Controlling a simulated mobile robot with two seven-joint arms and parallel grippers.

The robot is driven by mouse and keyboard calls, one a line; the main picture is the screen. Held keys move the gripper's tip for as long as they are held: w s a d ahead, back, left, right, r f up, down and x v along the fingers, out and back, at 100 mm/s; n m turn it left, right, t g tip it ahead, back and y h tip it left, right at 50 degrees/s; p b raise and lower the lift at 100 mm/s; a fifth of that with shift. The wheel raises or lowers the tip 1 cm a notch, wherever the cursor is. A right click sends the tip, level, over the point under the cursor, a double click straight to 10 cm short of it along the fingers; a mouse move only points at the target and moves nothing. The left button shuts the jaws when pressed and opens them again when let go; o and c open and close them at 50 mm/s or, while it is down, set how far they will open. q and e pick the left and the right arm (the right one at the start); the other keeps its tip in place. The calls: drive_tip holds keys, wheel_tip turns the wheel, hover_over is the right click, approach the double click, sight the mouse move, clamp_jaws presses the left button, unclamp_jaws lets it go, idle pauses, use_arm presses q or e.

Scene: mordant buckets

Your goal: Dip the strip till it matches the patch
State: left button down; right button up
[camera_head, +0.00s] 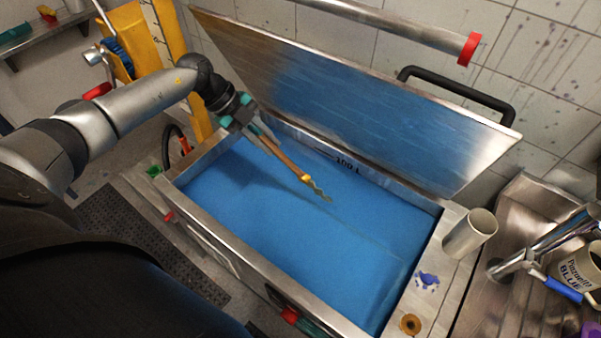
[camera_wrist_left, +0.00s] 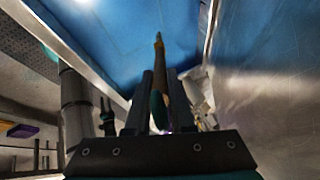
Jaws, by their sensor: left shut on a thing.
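My left gripper (camera_head: 262,136) is shut on a wooden stick-like holder (camera_head: 288,162), which slants down to the right over the steel tank. A short, wavy olive-green strip (camera_head: 318,190) is at the holder's lower end, over the blue liquid (camera_head: 290,235). I cannot tell whether its tip touches the surface. In the left wrist view, the holder (camera_wrist_left: 159,50) points away from between the fingers (camera_wrist_left: 158,95) towards the blue. I cannot identify a reference patch with certainty. My right gripper is not in view.
The tank's lid (camera_head: 340,90) stands open behind, stained blue, with a black handle (camera_head: 460,88). A pale cylinder (camera_head: 470,233), a blue-purple splotch (camera_head: 427,280) and a brown ring (camera_head: 410,324) are on the right ledge. A labelled mug (camera_head: 580,268) stands farther right.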

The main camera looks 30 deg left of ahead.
use_arm(q)
drive_tip(key=shift+r, duration=2.55)
